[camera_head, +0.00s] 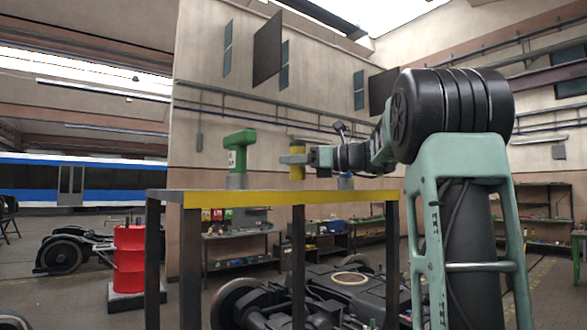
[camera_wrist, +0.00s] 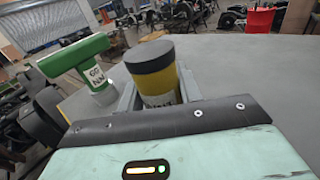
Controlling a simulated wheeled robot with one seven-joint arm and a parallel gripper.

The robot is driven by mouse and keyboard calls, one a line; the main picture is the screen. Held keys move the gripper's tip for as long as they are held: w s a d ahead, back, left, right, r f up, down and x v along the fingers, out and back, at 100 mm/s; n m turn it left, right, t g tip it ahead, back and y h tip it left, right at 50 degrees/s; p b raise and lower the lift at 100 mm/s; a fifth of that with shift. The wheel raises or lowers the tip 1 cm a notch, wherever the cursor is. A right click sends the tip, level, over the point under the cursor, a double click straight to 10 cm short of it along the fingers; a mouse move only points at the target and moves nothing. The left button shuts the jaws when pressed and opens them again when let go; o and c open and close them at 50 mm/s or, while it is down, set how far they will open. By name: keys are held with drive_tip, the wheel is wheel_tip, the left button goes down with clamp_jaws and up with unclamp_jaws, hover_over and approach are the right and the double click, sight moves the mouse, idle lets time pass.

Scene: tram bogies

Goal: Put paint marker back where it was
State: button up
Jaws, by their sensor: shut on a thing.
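The paint marker (camera_wrist: 160,85) shows in the wrist view as a thick yellow cylinder with a black cap and a pale printed label low on its side. My gripper (camera_wrist: 154,96) is shut on it, with one finger on each side. In the head view the yellow marker (camera_head: 297,160) is upright in my gripper (camera_head: 294,158), above the grey table (camera_head: 270,192) with the yellow front edge. Its lower end is close to the tabletop; I cannot tell whether it touches.
A green T-shaped tool (camera_head: 239,150) with a white label stands on the table left of the marker, and it also shows in the wrist view (camera_wrist: 88,62). The tabletop right of the marker is clear in the wrist view.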

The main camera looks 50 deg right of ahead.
drive_tip(key=shift+f, duration=1.1)
drive_tip(key=shift+f, duration=0.1)
drive_tip(key=o, duration=1)
drive_tip(key=shift+s, duration=0.1)
drive_tip(key=b+v, duration=0.4)
drive_tip(key=v, duration=0.8)
